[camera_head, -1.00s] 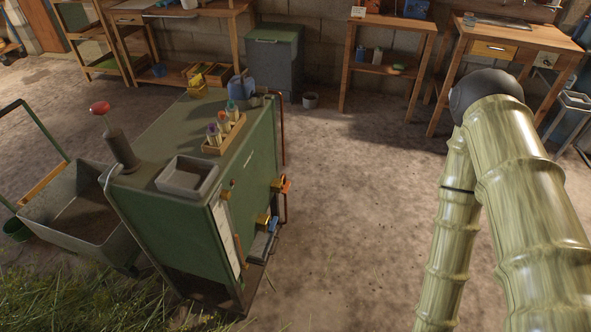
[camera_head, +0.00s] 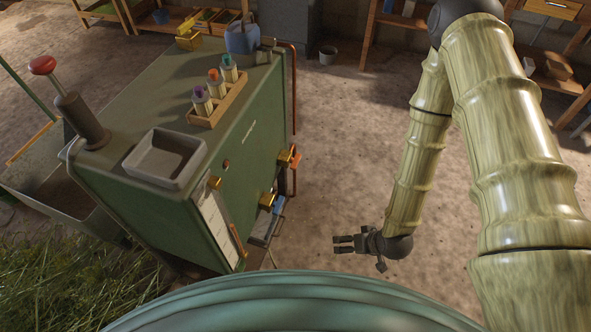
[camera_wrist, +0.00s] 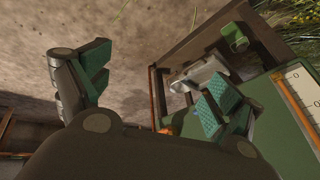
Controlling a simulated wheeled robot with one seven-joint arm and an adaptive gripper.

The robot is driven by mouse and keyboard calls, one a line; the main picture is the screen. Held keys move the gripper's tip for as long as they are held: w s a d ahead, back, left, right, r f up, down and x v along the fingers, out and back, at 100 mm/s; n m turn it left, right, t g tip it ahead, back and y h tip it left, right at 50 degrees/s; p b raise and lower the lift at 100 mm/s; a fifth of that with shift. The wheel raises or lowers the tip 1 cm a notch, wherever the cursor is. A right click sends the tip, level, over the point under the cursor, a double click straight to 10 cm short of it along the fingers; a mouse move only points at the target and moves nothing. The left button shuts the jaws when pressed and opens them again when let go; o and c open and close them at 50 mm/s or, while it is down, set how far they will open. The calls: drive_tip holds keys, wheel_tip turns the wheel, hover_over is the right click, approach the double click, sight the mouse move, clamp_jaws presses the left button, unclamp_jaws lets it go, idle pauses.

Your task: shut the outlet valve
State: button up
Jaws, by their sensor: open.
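The green still cabinet (camera_head: 245,140) stands left of centre in the head view. Its right-hand face carries a brass valve with an orange-red handle (camera_head: 294,160) and, lower down, a brass fitting with a blue part (camera_head: 267,200). I cannot tell which is the outlet valve or how its handle is set. My gripper (camera_head: 338,244) is open and empty, to the right of the cabinet and apart from it, fingers pointing left. In the wrist view its green-padded fingers (camera_wrist: 160,85) are spread. The cabinet's white scale (camera_wrist: 302,95) shows at right there, and an orange bit (camera_wrist: 166,130) is partly hidden.
A grey tray (camera_head: 165,158), a rack of several vials (camera_head: 217,105), a blue can (camera_head: 242,40) and a red-knobbed lever (camera_head: 42,65) are on the cabinet top. A copper pipe (camera_head: 293,90) runs down its far corner.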

drive_tip(key=w+a+f+n+t+y+b, duration=0.25)
drive_tip(key=w+b, duration=0.35)
drive_tip(key=w, duration=0.3)
drive_tip(key=w+a+f+n+t+y+b, duration=0.1)
drive_tip(key=w+a+f+t+y+b, duration=0.15)
drive_tip(key=w+b, duration=0.45)
drive_tip(key=n+g+y+b, duration=0.3)
drive_tip(key=n+y+b, duration=0.6)
drive_tip(key=b, duration=0.7)
approach(296, 161)
drive_tip(key=shift+f+b+x, duration=0.15)
drive_tip(key=shift+b+x, duration=0.85)
drive_tip(key=shift+x, duration=1.5)
drive_tip(key=shift+f+b+x, duration=0.2)
drive_tip(key=shift+b+x, duration=0.75)
drive_tip(key=shift+x, duration=1.55)
drive_tip(key=shift+w, duration=0.1)
drive_tip(key=c, duration=1)
